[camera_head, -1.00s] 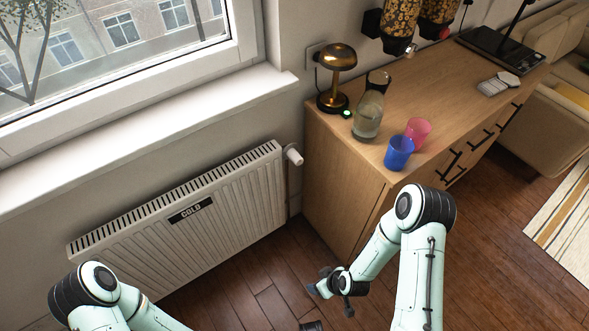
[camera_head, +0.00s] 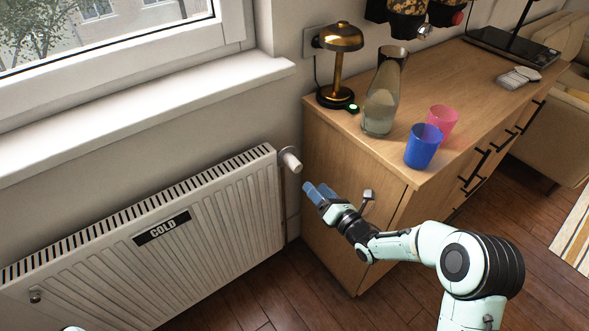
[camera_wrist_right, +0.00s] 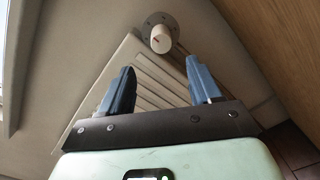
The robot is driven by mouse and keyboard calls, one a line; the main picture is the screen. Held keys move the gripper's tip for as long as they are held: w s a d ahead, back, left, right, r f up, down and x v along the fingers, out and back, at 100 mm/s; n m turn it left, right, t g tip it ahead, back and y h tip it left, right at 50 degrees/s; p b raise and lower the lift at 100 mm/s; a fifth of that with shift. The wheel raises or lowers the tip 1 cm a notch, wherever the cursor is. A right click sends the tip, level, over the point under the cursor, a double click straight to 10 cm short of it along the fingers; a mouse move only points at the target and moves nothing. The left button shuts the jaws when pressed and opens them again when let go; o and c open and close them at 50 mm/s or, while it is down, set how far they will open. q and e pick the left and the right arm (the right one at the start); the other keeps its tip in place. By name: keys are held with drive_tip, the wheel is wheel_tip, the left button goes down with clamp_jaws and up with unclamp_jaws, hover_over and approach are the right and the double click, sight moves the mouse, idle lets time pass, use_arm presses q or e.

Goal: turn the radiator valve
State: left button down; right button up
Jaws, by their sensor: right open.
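The radiator valve (camera_head: 292,162) is a small white knob at the upper right end of the white radiator (camera_head: 215,235), which carries a "COLD" label. My right gripper (camera_head: 314,191) is open and empty, just right of and below the knob in the head view, and apart from it. My left gripper is out of view.
The wooden cabinet (camera_head: 345,225) stands close to the right of the valve. On it are a brass lamp (camera_head: 338,65), a glass carafe (camera_head: 381,105), a blue cup (camera_head: 423,147) and a pink cup (camera_head: 442,121). The window sill (camera_head: 150,112) juts out above the radiator.

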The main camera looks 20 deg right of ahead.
sight(298, 170)
drive_tip(key=b+x, duration=0.2)
drive_tip(key=x, duration=0.8)
drive_tip(key=shift+f, duration=0.15)
drive_tip(key=shift+x, duration=0.9)
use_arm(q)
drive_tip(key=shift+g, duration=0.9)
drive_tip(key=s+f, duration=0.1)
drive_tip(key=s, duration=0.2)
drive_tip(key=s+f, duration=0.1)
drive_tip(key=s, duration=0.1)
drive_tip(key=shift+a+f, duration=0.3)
use_arm(e)
drive_tip(key=c, duration=1)
